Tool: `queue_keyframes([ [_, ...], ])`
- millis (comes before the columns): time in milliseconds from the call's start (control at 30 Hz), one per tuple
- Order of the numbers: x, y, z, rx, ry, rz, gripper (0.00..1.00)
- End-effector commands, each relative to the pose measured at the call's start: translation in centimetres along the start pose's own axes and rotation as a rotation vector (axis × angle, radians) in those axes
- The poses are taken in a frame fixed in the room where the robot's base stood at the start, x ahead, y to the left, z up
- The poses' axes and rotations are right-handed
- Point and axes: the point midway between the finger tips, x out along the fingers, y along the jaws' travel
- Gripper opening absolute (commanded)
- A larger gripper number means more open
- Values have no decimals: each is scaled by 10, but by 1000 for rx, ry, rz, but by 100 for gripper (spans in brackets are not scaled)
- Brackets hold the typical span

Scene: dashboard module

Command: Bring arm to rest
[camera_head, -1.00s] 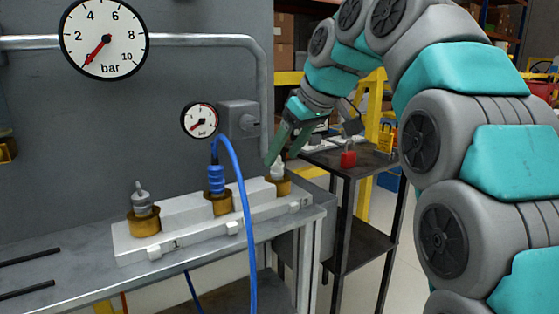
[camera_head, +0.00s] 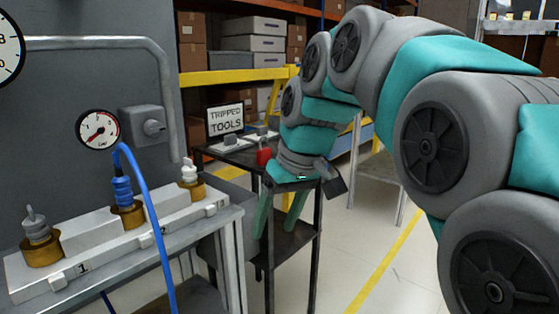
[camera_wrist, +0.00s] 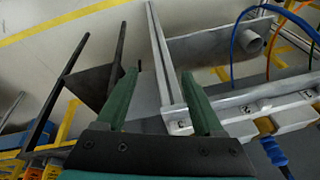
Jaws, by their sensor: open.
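My arm (camera_head: 400,60) reaches in from the right and bends down at the far end. My gripper (camera_head: 277,225) points downward with its two green fingers apart and nothing between them. It hangs in front of the dark side table, to the right of the white module (camera_head: 90,240). In the wrist view the gripper (camera_wrist: 159,76) is also open and empty, with the bench edge and floor beyond it. The module holds three brass fittings; a blue plug with a hose (camera_head: 160,240) sits in the middle one.
The grey bench (camera_head: 200,226) is on the left. A dark side table (camera_head: 300,232) carries a red padlock (camera_head: 263,156) and a "TRIPPED TOOLS" sign (camera_head: 225,120). A yellow rail (camera_head: 230,76) runs behind. Open floor lies right of the side table.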

Motion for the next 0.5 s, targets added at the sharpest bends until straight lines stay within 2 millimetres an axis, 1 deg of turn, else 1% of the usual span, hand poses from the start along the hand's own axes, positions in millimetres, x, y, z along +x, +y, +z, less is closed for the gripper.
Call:
queue_keyframes([
  [33,8,6,20,41,-23,8,69],
  [67,12,9,31,64,-37,14,69],
  [100,19,14,47,97,-58,22,69],
  [167,29,19,71,143,-83,34,69],
  [233,41,26,98,196,-114,51,69],
  [467,80,36,199,358,-220,103,69],
  [500,87,36,217,385,-241,110,69],
])
